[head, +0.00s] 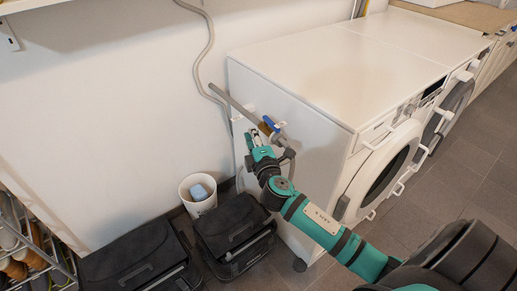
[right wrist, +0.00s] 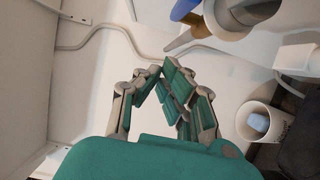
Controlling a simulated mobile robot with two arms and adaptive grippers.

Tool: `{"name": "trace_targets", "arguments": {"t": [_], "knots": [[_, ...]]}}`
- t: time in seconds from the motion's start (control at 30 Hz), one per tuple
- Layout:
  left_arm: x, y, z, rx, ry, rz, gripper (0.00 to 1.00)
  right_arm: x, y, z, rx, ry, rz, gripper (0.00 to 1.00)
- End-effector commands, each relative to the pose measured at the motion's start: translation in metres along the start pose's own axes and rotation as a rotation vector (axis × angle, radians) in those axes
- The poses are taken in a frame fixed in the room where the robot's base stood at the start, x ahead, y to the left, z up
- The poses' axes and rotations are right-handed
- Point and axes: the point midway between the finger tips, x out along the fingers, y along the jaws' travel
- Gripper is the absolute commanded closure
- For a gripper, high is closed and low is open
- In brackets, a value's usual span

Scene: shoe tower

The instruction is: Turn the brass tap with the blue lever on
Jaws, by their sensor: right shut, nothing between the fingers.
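The brass tap (head: 264,128) with its blue lever (head: 270,122) sits on a pipe at the back left side of the white washing machine. In the right wrist view the blue lever (right wrist: 183,9) and the brass body (right wrist: 193,19) show at the top, partly cut off. My right gripper (head: 252,138) is just below and left of the tap in the head view. In the right wrist view its fingers (right wrist: 160,75) are together and empty, apart from the lever. My left gripper is not in view.
The washing machine (head: 335,75) stands right of my right arm. A grey hose (head: 207,50) runs down the wall. A white bin (head: 199,204) with a blue item and black cases (head: 233,228) stand on the floor below. A shoe rack (head: 30,245) is at the far left.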

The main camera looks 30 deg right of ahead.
Motion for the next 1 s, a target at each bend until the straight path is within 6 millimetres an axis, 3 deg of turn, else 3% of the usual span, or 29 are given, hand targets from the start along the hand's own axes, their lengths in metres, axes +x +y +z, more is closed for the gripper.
{"name": "trace_targets", "arguments": {"t": [0.1, 0.23, 0.67, 0.8, 1.0], "knots": [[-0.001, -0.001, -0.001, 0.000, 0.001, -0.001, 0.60, 0.003, -0.001, 0.021, -0.006, 0.000, -0.001, 1.00], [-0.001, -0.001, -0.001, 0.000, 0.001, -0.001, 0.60, 0.005, -0.001, 0.033, -0.003, 0.000, -0.002, 1.00], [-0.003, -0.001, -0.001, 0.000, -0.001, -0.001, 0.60, 0.007, -0.001, 0.038, -0.001, 0.001, -0.002, 1.00], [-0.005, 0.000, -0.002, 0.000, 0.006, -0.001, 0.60, 0.007, -0.001, 0.049, -0.001, -0.003, -0.003, 1.00], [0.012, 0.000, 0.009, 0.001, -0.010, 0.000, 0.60, 0.007, -0.001, 0.059, -0.002, -0.005, -0.002, 1.00]]}}
